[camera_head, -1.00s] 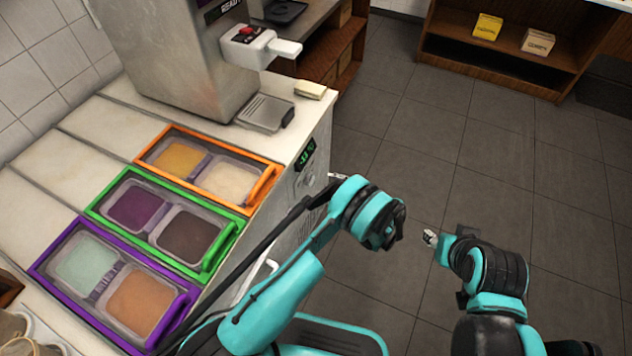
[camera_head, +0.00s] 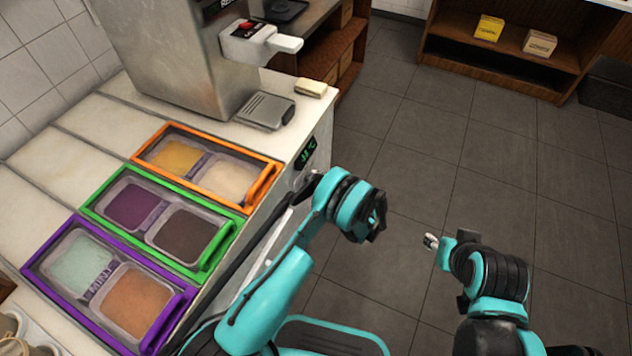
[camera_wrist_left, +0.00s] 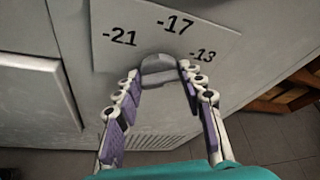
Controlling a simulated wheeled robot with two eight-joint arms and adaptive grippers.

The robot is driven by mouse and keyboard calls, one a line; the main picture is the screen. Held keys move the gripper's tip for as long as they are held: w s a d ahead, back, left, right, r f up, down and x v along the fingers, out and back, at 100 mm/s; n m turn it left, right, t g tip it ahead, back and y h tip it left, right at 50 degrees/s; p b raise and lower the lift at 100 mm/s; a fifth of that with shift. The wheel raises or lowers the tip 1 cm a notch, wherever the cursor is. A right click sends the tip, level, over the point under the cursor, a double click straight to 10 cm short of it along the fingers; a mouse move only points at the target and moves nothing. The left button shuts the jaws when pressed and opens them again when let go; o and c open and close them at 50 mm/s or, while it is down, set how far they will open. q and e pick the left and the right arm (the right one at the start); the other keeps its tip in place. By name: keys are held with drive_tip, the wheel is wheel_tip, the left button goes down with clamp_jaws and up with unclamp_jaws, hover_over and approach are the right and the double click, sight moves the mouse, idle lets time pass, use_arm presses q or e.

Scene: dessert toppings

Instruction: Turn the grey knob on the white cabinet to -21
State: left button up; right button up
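The grey knob (camera_wrist_left: 160,78) is on the white cabinet front (camera_wrist_left: 220,60), below a printed scale reading -21, -17 and -13 in the left wrist view. I cannot tell which mark it points at. My left gripper (camera_wrist_left: 160,75) has its purple-padded fingers on either side of the knob, apparently open, with the tips close to its sides. Contact is not clear. In the head view, my left gripper (camera_head: 308,188) is against the cabinet side and hides the knob. My right gripper (camera_head: 431,241) is over the floor, small and partly hidden, with nothing visible in it.
A small green display (camera_head: 307,153) is on the cabinet side; its digits are too small to read. Orange (camera_head: 262,196), green (camera_head: 215,245) and purple (camera_head: 170,320) topping frames lie on the counter. A machine (camera_head: 170,50) stands behind them. The floor right is clear.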

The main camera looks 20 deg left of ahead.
use_arm(q)
drive_tip(key=shift+n, duration=0.3)
drive_tip(key=shift+s+f+n+t+y, duration=0.1)
drive_tip(key=shift+n+t+y, duration=0.1)
drive_tip(key=shift+n+t, duration=0.7)
drive_tip(key=shift+s+f+n+t+y, duration=0.15)
drive_tip(key=shift+n+t, duration=0.25)
drive_tip(key=shift+n, duration=1)
drive_tip(key=shift+w+r, duration=0.1)
drive_tip(key=o, duration=1.2)
drive_tip(key=shift+c, duration=0.2)
